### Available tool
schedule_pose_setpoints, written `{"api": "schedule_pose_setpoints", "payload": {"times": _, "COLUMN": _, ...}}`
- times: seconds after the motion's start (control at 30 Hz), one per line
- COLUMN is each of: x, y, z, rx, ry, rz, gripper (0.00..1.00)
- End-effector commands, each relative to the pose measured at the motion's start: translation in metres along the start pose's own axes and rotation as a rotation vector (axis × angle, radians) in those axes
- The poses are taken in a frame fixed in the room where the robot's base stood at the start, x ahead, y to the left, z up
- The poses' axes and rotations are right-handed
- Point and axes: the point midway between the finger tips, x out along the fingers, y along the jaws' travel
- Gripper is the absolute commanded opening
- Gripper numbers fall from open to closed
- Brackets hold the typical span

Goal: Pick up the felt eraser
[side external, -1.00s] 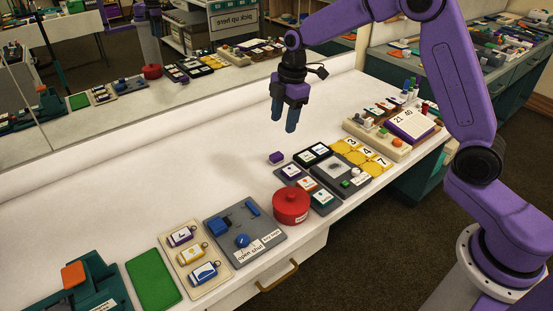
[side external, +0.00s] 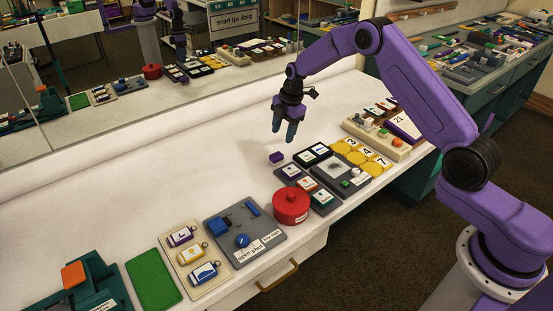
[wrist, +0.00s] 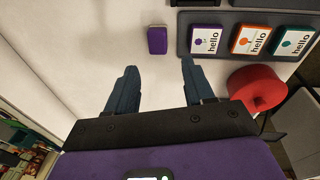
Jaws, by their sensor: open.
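The felt eraser looks to be the small purple block (side external: 277,157) lying alone on the white table. It also shows in the wrist view (wrist: 157,40), ahead of my fingertips and between their lines. My gripper (side external: 284,131) is open and empty, pointing down above the table, a little behind and above the block. In the wrist view my gripper (wrist: 160,70) shows its two blue-grey fingers apart with bare table between them. The fingers do not touch the block.
A grey tray with cards (wrist: 213,62) sits just right of the block, and a red round pot (side external: 291,206) stands nearer the front edge. Yellow number tiles (side external: 367,153) lie further right. The white table (side external: 140,190) is clear to the left and behind.

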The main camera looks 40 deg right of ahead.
Motion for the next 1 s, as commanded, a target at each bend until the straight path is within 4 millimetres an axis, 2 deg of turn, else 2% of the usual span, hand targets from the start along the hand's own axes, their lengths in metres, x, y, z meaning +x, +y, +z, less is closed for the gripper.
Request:
{"api": "schedule_pose_setpoints", "payload": {"times": 0.03, "x": 0.011, "y": 0.0, "z": 0.0, "rx": 0.0, "ry": 0.001, "rz": -0.002, "gripper": 0.53}}
{"api": "schedule_pose_setpoints", "payload": {"times": 0.2, "x": 0.035, "y": 0.0, "z": -0.001, "rx": -0.001, "ry": 0.0, "rz": -0.001, "gripper": 0.53}}
{"api": "schedule_pose_setpoints", "payload": {"times": 0.47, "x": 0.049, "y": 0.001, "z": 0.0, "rx": -0.001, "ry": 0.0, "rz": 0.0, "gripper": 0.53}}
{"api": "schedule_pose_setpoints", "payload": {"times": 0.8, "x": 0.09, "y": 0.004, "z": 0.001, "rx": -0.001, "ry": 0.0, "rz": -0.001, "gripper": 0.53}}
{"api": "schedule_pose_setpoints", "payload": {"times": 1.0, "x": 0.097, "y": 0.004, "z": 0.001, "rx": -0.001, "ry": 0.0, "rz": 0.001, "gripper": 0.53}}
